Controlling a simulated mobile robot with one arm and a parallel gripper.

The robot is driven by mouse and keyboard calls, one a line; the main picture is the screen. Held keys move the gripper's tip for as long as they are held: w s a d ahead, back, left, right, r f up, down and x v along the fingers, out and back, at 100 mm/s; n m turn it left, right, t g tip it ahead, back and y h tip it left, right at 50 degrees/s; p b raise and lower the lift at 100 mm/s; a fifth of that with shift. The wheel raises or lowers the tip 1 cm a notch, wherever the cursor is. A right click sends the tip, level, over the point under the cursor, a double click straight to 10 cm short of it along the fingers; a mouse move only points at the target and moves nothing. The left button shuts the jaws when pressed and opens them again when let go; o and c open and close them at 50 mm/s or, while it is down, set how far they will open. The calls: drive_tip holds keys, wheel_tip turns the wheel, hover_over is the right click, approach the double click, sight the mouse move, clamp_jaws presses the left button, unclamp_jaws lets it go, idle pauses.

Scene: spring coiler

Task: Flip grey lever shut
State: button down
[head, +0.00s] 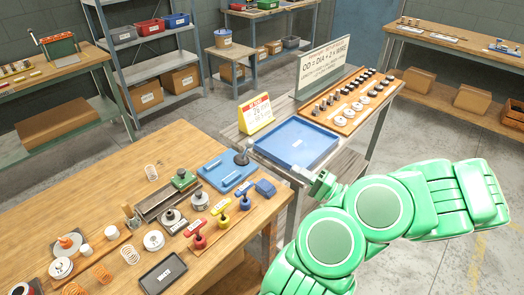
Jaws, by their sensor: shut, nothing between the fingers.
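The spring coiler (160,200) is a long grey metal bed with a green block (184,179) on top, on the wooden bench. A dark grey upright handle (242,158) stands at the far right corner of a blue plate (222,175). I cannot tell for sure which part is the grey lever. Round metal parts (172,220) sit in front of the bed. My gripper (314,180) is at the end of my green arm, small in view, to the right of the blue plate and apart from it. It is shut and empty, near the blue tray's front edge.
Red (195,230), yellow (221,210) and blue (244,191) T-handles stand along the bench's right side. A blue tray (297,143) and a sign (323,68) are on the neighbouring table. Coils and a dark tray (162,272) lie at the front.

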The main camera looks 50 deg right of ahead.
sight(253, 141)
drive_tip(key=shift+f, duration=0.1)
idle(0.3)
drive_tip(key=x, duration=1.4)
drive_tip(key=shift+w+r, duration=0.2)
drive_tip(key=shift+r, duration=0.05)
idle(0.4)
drive_tip(key=shift+w+r+m+g+h, duration=0.15)
drive_tip(key=shift+w+r+g, duration=0.3)
drive_tip(key=shift+w+g, duration=0.25)
drive_tip(key=shift+w+r+m+g+h, duration=0.15)
drive_tip(key=shift+w+r+g, duration=0.35)
drive_tip(key=shift+g, duration=0.3)
drive_tip(key=shift+w+r+g, duration=0.3)
drive_tip(key=shift+w+g, duration=0.35)
drive_tip(key=shift+w, duration=0.1)
drive_tip(key=shift+w+r+g, duration=0.35)
drive_tip(key=shift+w+g, duration=0.3)
drive_tip(key=shift+w, duration=0.05)
drive_tip(key=w+m+g, duration=0.1)
drive_tip(key=w+g, duration=0.2)
drive_tip(key=w, duration=0.1)
drive_tip(key=shift+r+h, duration=0.15)
drive_tip(key=shift+h, duration=0.25)
